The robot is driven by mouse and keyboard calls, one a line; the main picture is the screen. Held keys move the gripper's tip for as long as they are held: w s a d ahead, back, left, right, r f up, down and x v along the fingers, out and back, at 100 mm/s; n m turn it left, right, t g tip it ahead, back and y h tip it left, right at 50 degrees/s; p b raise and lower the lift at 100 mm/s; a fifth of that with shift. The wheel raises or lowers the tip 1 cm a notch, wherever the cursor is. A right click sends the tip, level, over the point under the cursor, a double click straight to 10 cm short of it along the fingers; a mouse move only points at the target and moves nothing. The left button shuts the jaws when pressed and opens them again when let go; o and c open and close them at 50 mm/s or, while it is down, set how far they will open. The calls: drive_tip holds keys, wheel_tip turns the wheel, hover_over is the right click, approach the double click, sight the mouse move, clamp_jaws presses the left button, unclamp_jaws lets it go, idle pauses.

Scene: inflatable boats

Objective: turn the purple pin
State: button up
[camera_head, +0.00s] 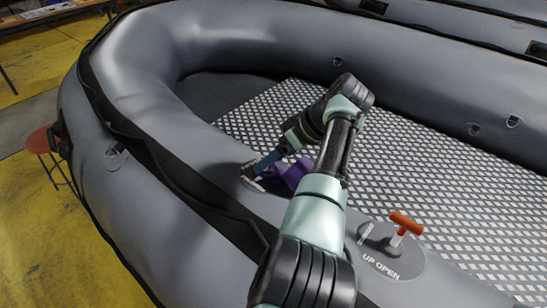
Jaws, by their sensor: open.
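The purple pin (292,173) sits on the near inner side of the grey boat tube, partly hidden by my arm and gripper. My gripper (257,176) is at the end of the arm, reaching down to the left beside the pin. Its jaws are open. It is close to the pin, but I cannot tell whether it touches it. The pin's base and lower part are not clearly visible.
The grey inflatable boat (160,95) has a checkered floor (430,180). On the near tube, right of my arm, stand a red-orange T-handle (405,222) and a small pale peg (366,232) by "UP OPEN" lettering. A red stool (44,139) stands outside, left.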

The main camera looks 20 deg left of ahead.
drive_tip(key=b+v, duration=0.2)
drive_tip(key=v, duration=1.1)
